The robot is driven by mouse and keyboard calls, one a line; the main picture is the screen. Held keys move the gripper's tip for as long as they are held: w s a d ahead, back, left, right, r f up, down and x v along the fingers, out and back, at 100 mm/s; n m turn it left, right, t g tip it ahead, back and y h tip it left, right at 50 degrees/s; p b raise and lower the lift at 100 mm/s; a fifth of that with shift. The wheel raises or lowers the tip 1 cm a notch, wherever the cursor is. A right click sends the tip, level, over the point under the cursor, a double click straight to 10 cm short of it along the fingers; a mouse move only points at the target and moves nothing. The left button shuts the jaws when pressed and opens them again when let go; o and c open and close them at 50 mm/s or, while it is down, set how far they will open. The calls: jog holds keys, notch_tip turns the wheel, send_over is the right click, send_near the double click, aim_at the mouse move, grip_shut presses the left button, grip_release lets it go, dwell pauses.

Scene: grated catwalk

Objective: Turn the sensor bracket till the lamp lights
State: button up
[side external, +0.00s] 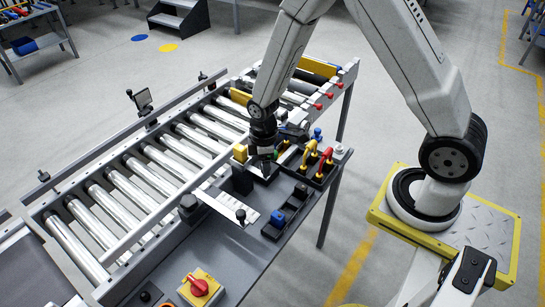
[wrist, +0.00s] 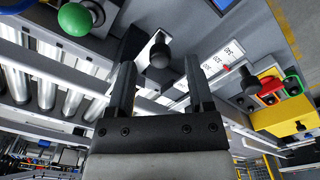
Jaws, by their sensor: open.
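My gripper (wrist: 160,80) is open, its two black fingers apart with nothing between them. In the side view my gripper (side external: 264,170) points down over the bench edge beside the rollers. Beyond the fingertips in the wrist view is a black round knob (wrist: 160,53) on a pale bracket-like plate; I cannot tell for sure that this is the sensor bracket. A white scale strip (wrist: 222,60) with numbers and a small red mark lies right of it. A green dome (wrist: 75,18) is at upper left; I cannot tell whether it is the lamp or whether it is lit.
The roller conveyor (side external: 165,165) runs along the left. Red and yellow handles (side external: 318,158) stand in a black tray right of my gripper.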

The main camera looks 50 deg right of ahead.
jog(key=shift+r, duration=3.2)
jog(key=shift+s+r+m, duration=0.35)
jog(key=shift+r+m, duration=0.05)
jog(key=shift+r, duration=0.1)
jog(key=s+r+m+t, duration=0.2)
jog(key=s+r+m, duration=0.3)
jog(key=s+m, duration=0.3)
jog(key=shift+r+t, duration=0.3)
jog(key=shift+r, duration=0.1)
